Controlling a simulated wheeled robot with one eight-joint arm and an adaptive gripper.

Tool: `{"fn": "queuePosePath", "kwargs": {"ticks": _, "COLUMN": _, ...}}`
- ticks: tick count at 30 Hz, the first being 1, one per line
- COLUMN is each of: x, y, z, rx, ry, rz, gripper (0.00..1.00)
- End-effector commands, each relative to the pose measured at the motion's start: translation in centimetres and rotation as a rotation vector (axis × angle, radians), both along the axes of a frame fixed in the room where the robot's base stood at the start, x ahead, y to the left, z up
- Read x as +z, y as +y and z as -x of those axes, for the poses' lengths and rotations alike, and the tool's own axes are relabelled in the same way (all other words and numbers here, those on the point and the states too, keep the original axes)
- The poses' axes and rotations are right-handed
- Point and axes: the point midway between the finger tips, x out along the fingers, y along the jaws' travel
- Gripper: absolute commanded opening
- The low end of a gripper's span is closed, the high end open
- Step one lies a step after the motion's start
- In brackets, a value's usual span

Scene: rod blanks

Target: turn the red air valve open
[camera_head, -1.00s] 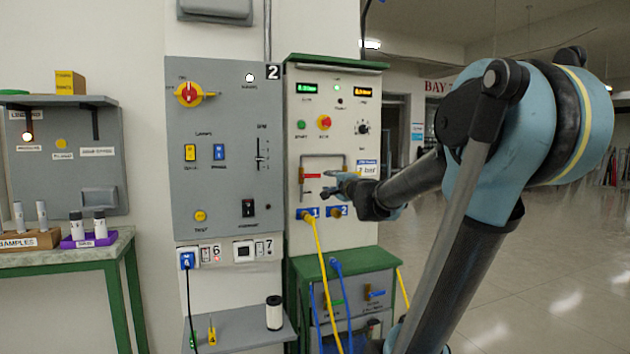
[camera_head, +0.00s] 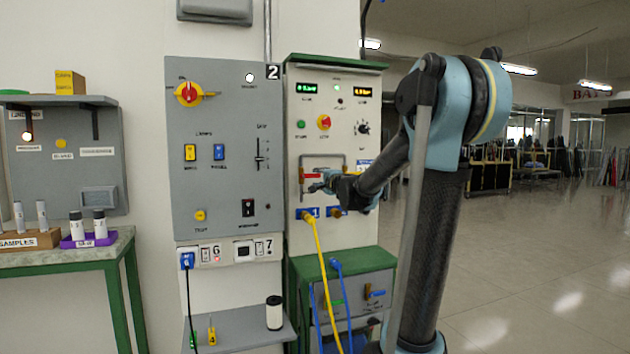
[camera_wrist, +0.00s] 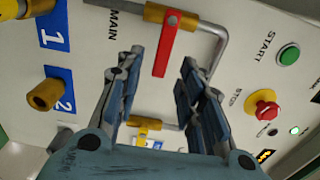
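The red valve lever (camera_head: 311,175) lies level across the framed grey pipe on the white panel. In the wrist view the red lever (camera_wrist: 165,48) extends from a brass valve body (camera_wrist: 171,17) beside the "MAIN" label. My gripper (camera_head: 320,184) is close to the lever's right part in the head view. In the wrist view my gripper (camera_wrist: 158,70) is open, its two fingers apart. The lever's free end shows between the fingertips, with a gap on each side. I cannot tell whether the fingers are at its depth.
The grey pipe (camera_wrist: 217,45) runs close beside one finger. A red stop button (camera_wrist: 264,109) and green start button (camera_wrist: 288,54) sit on the same panel. Brass port 2 (camera_wrist: 45,95) is on the other side. A yellow hose (camera_head: 319,270) hangs below. Open floor lies right.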

Motion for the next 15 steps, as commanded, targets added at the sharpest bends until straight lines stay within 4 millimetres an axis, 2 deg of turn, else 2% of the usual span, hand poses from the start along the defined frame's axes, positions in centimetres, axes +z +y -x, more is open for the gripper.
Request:
{"fn": "queuePosePath", "kwargs": {"ticks": 9, "x": 0.0, "y": 1.3, "z": -3.8, "rx": 0.001, "ry": 0.000, "rz": 0.000, "gripper": 0.35}}
{"fn": "queuePosePath", "kwargs": {"ticks": 15, "x": 0.0, "y": 1.7, "z": -5.2, "rx": 0.001, "ry": 0.000, "rz": 0.000, "gripper": 0.35}}
